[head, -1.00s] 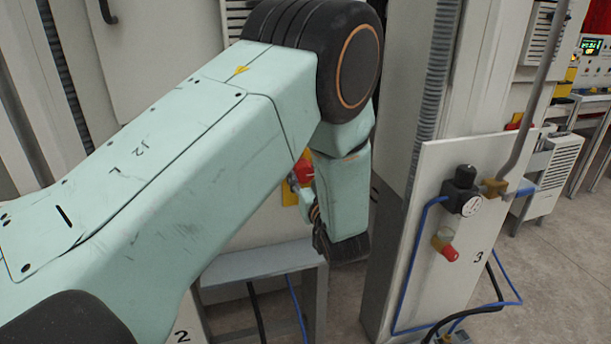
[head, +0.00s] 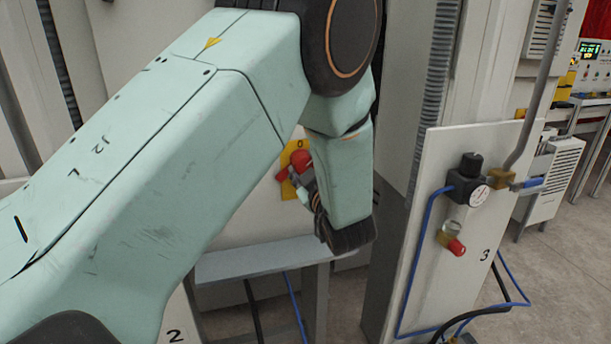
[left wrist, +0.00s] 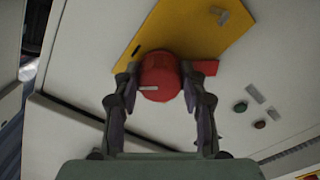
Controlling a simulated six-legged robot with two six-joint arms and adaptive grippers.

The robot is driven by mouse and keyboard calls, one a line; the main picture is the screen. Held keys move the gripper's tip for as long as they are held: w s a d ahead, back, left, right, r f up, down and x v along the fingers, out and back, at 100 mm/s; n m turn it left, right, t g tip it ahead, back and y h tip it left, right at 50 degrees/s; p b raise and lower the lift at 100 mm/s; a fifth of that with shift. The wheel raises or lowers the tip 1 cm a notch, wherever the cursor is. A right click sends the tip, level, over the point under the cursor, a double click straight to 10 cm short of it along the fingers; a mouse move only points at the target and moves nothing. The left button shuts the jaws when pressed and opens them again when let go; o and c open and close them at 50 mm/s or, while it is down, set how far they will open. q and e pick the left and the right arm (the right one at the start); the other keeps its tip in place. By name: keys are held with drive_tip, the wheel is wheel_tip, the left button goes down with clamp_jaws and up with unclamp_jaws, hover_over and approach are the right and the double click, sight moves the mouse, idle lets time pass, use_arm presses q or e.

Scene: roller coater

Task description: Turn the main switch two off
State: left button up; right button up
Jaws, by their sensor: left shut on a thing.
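The main switch is a red rotary knob (head: 301,159) on a yellow plate (head: 287,188), mounted on a pale cabinet panel. A "0" mark shows above the knob in the head view. In the left wrist view the round red knob (left wrist: 160,80) sits between the two fingers, with a red tab out to its right and the yellow plate (left wrist: 205,32) behind. My left gripper (left wrist: 159,76) is shut on the knob, a finger on each side. In the head view my left gripper (head: 303,182) is partly hidden behind my wrist. My right gripper is not in view.
A small grey table (head: 262,260) stands below the switch. To the right is a white panel marked 3, with a pressure gauge (head: 479,196), a red-tipped valve (head: 455,246) and blue hoses. In the left wrist view, green (left wrist: 240,107) and red (left wrist: 260,124) buttons sit right of the knob.

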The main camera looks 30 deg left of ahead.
use_arm(q)
drive_tip(key=n+b, duration=0.6)
drive_tip(key=shift+w, duration=0.15)
drive_tip(key=n+b, duration=0.3)
drive_tip(key=shift+r, duration=0.3)
drive_tip(key=shift+r+n+b, duration=0.1)
drive_tip(key=shift+n+b, duration=0.35)
drive_tip(key=shift+n, duration=0.15)
drive_tip(key=o, duration=1.1)
drive_tip(key=shift+w+f, duration=0.2)
drive_tip(key=shift+o, duration=0.2)
drive_tip(key=shift+s, duration=0.1)
drive_tip(key=shift+s+r, duration=0.1)
